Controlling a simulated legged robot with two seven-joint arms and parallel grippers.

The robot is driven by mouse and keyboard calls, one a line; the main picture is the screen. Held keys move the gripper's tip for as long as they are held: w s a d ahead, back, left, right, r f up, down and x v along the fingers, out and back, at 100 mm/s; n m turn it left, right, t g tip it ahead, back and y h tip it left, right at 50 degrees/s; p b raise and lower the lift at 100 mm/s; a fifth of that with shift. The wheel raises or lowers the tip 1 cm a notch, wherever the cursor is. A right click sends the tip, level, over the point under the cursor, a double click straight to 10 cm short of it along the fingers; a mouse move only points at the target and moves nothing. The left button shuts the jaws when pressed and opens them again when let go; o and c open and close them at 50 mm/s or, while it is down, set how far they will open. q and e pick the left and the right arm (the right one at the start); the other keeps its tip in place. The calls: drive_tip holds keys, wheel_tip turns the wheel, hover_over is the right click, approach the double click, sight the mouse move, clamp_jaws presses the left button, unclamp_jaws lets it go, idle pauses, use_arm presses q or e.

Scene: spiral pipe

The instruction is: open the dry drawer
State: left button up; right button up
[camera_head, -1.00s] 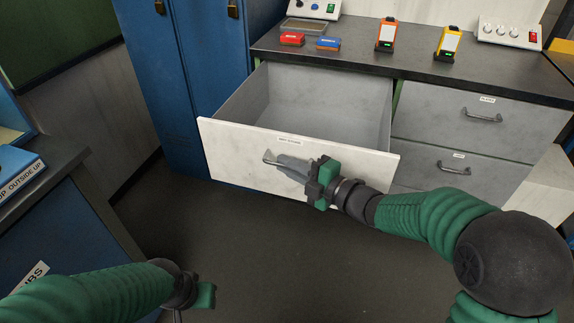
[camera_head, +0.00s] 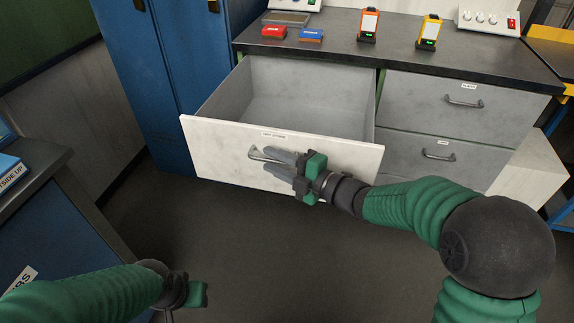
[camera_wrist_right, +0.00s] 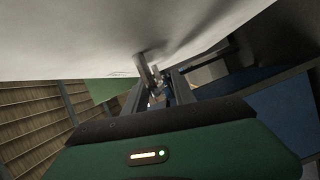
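The white-fronted drawer (camera_head: 225,154) stands pulled well out from the counter, and its grey inside looks empty. A small label (camera_head: 273,135), hard to read, sits at the top of its front. Its metal handle (camera_head: 258,153) is partly hidden by my right gripper (camera_head: 274,164). The right gripper's two fingers are spread apart at the handle's right part. In the right wrist view the open fingers (camera_wrist_right: 158,92) show on either side of the handle (camera_wrist_right: 148,72); contact is unclear. My left gripper (camera_head: 196,294) is low at the left, away from the drawer; its fingers are not clear.
Two grey closed drawers (camera_head: 455,125) are at the right. The dark counter (camera_head: 345,55) holds red and blue boxes and orange and yellow devices. A blue cabinet (camera_head: 165,70) stands left of the drawer. The floor (camera_head: 240,240) in front is clear.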

drive_tip(key=p+v, duration=0.4)
drive_tip(key=v, duration=1.2)
drive_tip(key=shift+s+d, duration=0.15)
drive_tip(key=shift+d, duration=0.1)
drive_tip(key=shift+f, duration=0.1)
